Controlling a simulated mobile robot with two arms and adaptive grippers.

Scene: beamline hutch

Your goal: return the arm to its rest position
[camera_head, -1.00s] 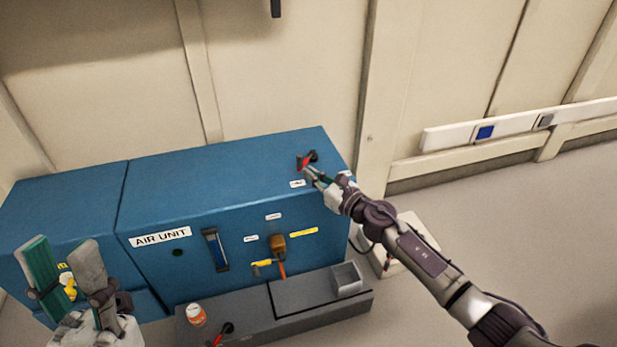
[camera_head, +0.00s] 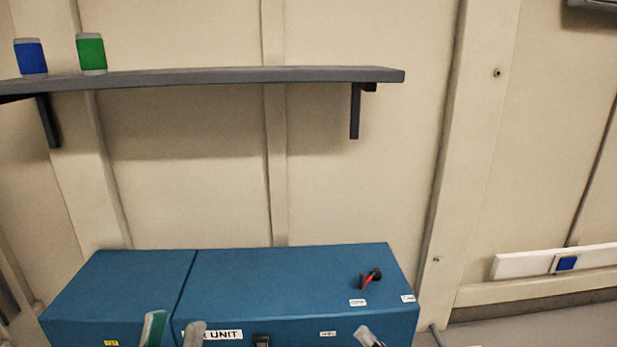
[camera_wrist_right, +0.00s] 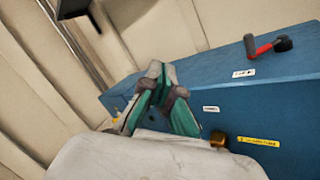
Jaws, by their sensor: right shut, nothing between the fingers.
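My right gripper (camera_head: 368,337) shows only as a tip at the bottom edge of the head view, in front of the blue air unit (camera_head: 290,290). In the right wrist view its green-padded fingers (camera_wrist_right: 155,72) meet at the tips, with nothing between them. They are apart from the red and black handle (camera_head: 370,279) on the unit's top, which also shows at upper right in the wrist view (camera_wrist_right: 266,47). My left gripper (camera_head: 174,331) is at the bottom left of the head view, its two fingertips apart and nothing seen between them. The rest of both arms is out of the head view.
A grey wall shelf (camera_head: 230,77) hangs above the unit, carrying a blue container (camera_head: 30,58) and a green container (camera_head: 91,54). A white wall rail (camera_head: 525,263) runs at the right. The space between shelf and unit is clear.

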